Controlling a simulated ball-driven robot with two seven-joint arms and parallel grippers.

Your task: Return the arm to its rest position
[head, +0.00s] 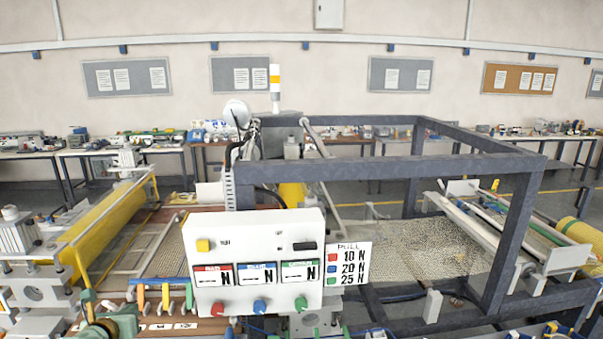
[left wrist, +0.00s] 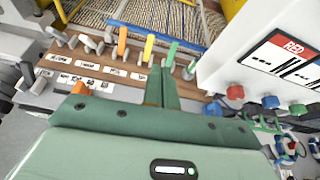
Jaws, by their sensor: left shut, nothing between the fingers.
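My left gripper (left wrist: 161,75) shows in the left wrist view as a green body with two narrow fingers. The fingers are together with nothing between them. They point toward a row of coloured levers on a brown board with white labels (left wrist: 92,68). The orange lever (left wrist: 122,42), yellow lever (left wrist: 149,47) and green lever (left wrist: 171,52) stand beyond the fingertips; I cannot tell the exact gap. In the head view, green parts of my left arm (head: 112,322) show at the lower left, near the levers. My right gripper is not in view.
A white control box (head: 255,262) with red, blue and green knobs stands right of the levers. A sign (head: 349,264) reading PULL is beside it. A dark metal frame (head: 390,170) spans the middle. Mesh (head: 415,245) lies within it. A yellow roller (head: 110,220) is at left.

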